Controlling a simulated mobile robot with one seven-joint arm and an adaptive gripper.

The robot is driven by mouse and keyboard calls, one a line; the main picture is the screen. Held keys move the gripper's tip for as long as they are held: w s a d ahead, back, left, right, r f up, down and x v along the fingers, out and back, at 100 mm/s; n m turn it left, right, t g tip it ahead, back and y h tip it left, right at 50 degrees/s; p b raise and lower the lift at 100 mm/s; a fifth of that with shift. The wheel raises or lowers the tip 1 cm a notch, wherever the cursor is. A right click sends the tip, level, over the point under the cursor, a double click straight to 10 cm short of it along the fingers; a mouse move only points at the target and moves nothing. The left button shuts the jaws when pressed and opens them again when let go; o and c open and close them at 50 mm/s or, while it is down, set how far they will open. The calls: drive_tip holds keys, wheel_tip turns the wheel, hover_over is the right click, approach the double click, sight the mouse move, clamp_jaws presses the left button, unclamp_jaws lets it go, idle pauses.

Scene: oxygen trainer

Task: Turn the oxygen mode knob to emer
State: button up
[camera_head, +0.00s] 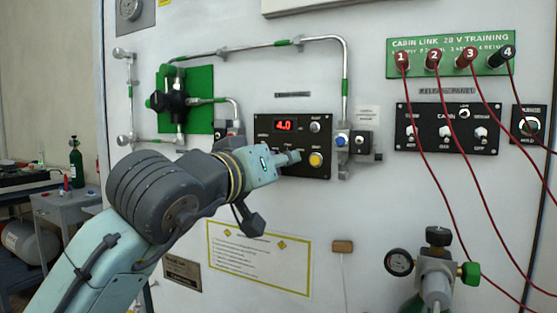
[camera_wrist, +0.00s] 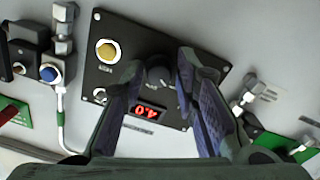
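A black panel (camera_head: 262,119) with a red display reading 4.0 (camera_head: 284,125) is on the wall. In the wrist view the panel (camera_wrist: 125,31) appears upside down, with a dark round knob (camera_wrist: 159,74) between my fingers. Its label and pointer are not readable, so I cannot tell its setting. My gripper (camera_head: 289,158) is at the panel's lower left in the head view and hides the knob there. In the wrist view my gripper (camera_wrist: 160,63) is open, one finger on each side of the knob. A gap shows beside the knob; contact is unclear.
A yellow button (camera_head: 316,159) and a small grey knob (camera_head: 315,127) are on the panel's right side. A blue-capped valve (camera_head: 341,140) and pipe stand just right. A green plate with a black valve (camera_head: 174,101) is at left. Red cables hang at right.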

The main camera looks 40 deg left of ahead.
clamp_jaws()
idle(0.3)
drive_tip(key=shift+m, duration=0.4)
drive_tip(key=m, duration=2)
drive_tip(key=shift+m+g+y, duration=0.3)
drive_tip(key=shift+y, duration=0.1)
idle(0.4)
unclamp_jaws()
drive_tip(key=shift+r, duration=0.1)
